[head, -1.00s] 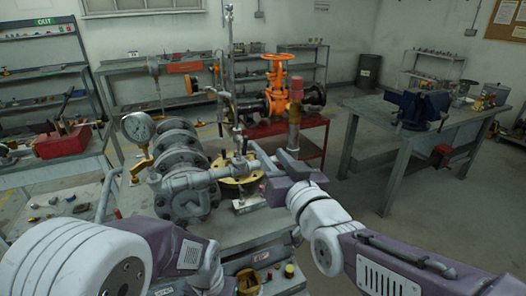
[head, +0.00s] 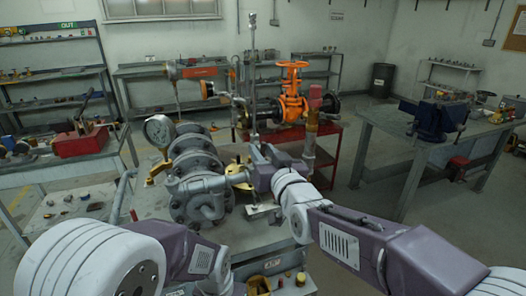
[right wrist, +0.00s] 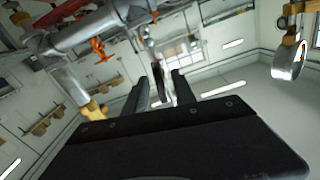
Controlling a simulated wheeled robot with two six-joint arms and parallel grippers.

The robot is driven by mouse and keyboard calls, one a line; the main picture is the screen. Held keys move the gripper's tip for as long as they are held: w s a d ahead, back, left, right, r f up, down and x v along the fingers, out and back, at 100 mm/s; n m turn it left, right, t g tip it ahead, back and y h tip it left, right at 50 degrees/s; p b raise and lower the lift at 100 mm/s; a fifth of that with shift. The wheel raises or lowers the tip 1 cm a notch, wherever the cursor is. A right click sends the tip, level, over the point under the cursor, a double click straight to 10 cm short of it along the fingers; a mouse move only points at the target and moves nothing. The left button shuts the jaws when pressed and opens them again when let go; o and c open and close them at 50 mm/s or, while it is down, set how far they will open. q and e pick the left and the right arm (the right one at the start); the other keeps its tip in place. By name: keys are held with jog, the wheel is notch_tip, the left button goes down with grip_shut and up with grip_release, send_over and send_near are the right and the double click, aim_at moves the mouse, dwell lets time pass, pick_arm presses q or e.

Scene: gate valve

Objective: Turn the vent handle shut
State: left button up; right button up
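The grey flanged valve body (head: 200,180) stands on the bench in the middle of the head view, with a pressure gauge (head: 159,130) on its left side. My right gripper (head: 254,158) is at the small pipe fittings right of the valve body. In the right wrist view its two dark fingers (right wrist: 160,90) are apart. A thin dark upright piece (right wrist: 157,82), which looks like the vent handle, shows between them; I cannot tell whether they touch it. In the head view my gripper hides most of the handle. My left arm is at the lower left, its gripper out of frame.
A tall thin post (head: 252,75) rises behind the fittings. An orange handwheel valve (head: 292,95) is on a red cart behind. A workbench (head: 400,135) stands right; open floor lies between.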

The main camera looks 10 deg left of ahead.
grip_shut()
jog(key=shift+f, duration=0.1)
